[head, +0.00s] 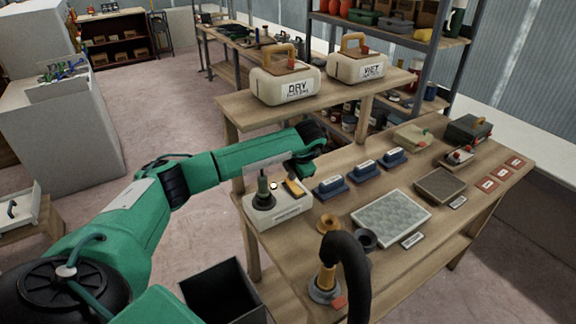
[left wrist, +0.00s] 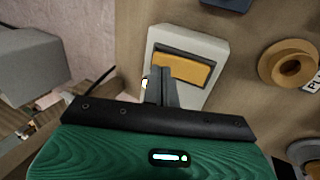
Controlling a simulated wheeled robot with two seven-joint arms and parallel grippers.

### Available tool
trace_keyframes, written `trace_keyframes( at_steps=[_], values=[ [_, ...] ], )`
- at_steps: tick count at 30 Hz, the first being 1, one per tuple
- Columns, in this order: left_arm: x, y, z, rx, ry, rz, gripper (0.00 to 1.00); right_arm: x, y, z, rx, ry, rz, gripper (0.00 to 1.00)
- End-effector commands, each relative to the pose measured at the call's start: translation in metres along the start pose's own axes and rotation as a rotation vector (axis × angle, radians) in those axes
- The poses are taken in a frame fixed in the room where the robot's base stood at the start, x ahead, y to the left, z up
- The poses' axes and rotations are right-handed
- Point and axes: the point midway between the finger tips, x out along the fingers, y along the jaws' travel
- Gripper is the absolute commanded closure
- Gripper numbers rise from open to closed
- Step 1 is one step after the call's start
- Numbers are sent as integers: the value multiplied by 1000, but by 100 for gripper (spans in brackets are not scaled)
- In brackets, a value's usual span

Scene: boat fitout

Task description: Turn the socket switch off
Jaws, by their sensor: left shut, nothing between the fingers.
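The socket box (head: 292,212) is a pale box at the left end of the workbench. It carries a dark plug (head: 263,194), a small glowing light (head: 273,185) and an amber rocker switch (head: 294,187). In the left wrist view the amber rocker (left wrist: 184,70) lies in a dark frame on the pale box (left wrist: 215,48). My left gripper (head: 299,176) is shut and empty, pointing down over the rocker. Its fingers (left wrist: 160,72) overlap the rocker's near left part in the wrist view; I cannot tell whether they touch it. My right gripper is not in view.
Blue blocks (head: 362,172) stand right of the box. A brass-coloured ring (head: 328,222), a grey pad (head: 391,217) and a black curved hose (head: 350,270) are nearby. Two labelled canisters (head: 285,80) stand on the raised shelf behind. A dark open bin (head: 222,292) is below.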

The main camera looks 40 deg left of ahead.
Motion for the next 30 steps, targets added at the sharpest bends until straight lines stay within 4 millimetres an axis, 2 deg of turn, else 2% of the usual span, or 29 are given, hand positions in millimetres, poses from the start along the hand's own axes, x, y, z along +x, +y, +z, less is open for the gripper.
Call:
trace_keyframes(
  at_steps=[1,6,14,18,23,30],
  values=[
    [6,-6,1,2,-1,-1,100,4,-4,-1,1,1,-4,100],
    [9,-11,2,2,-2,-1,100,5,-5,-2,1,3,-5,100],
    [10,-11,2,2,-1,-3,100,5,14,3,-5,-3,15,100],
    [17,-9,2,0,1,-49,100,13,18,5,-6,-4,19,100],
    [16,-8,2,3,1,-77,100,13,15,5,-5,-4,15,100],
    [15,-10,2,3,1,-77,100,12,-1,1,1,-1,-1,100]
  ],
)
